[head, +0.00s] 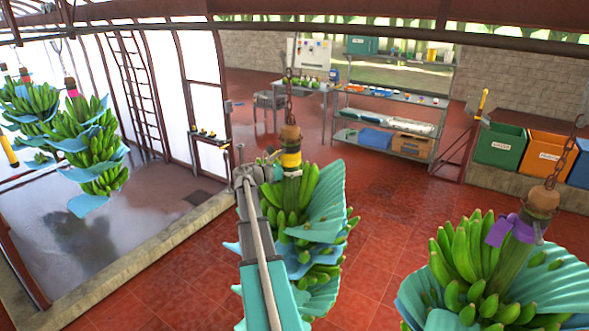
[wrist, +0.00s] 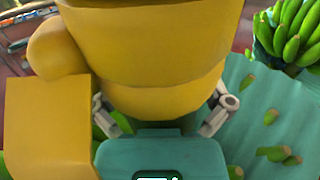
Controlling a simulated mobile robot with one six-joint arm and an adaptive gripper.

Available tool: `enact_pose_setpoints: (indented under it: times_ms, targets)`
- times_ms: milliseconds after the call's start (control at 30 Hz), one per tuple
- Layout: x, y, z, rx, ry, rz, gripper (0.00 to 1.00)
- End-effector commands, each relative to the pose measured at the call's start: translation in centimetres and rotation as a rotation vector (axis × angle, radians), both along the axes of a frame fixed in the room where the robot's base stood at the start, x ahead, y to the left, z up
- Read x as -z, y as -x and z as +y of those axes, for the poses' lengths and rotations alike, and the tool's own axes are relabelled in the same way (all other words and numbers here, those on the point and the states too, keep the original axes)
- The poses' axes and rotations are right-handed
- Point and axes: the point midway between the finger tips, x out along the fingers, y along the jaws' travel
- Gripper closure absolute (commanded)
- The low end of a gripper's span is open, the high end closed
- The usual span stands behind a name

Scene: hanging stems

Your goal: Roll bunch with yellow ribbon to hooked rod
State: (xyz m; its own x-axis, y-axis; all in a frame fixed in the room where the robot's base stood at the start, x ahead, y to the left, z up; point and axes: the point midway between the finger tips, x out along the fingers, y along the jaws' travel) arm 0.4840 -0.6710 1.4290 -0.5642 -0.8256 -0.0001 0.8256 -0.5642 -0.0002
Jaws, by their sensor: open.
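The bunch with the yellow ribbon (head: 291,160) hangs from a chain (head: 289,85) at the centre of the head view, with green bananas and blue-green sheets below. Its ribbon (wrist: 140,60) fills the upper middle of the wrist view. My gripper (head: 262,165) is at the ribbon in the head view. In the wrist view its open fingers (wrist: 161,112) show on either side of the yellow-wrapped stem; contact cannot be told. A yellow-topped pole (head: 483,100) stands by the bins at right, and a yellow-and-black rod end (head: 8,150) shows at the left edge. I cannot make out a hook on either.
A bunch with a purple ribbon (head: 513,229) hangs close at right. Bunches with pink ribbons (head: 71,87) hang at left. A metal shelf (head: 385,95), a green bin (head: 499,147) and an orange bin (head: 548,155) stand behind. Red tiled floor (head: 200,270) is clear at left centre.

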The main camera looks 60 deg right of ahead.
Motion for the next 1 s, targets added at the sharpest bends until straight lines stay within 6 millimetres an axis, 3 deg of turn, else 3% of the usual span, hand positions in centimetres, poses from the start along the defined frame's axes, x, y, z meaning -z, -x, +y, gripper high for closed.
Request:
enact_pose_setpoints:
  times_ms: [333, 767, 1000]
  targets:
    - [0.0, 0.05, -0.11, -0.001, 0.0, 0.0, 0.02]
    - [0.0, 0.0, -0.07, -0.001, 0.0, 0.0, 0.8]
    - [-0.01, -0.15, -0.19, 0.0, 0.0, 0.0, 0.8]
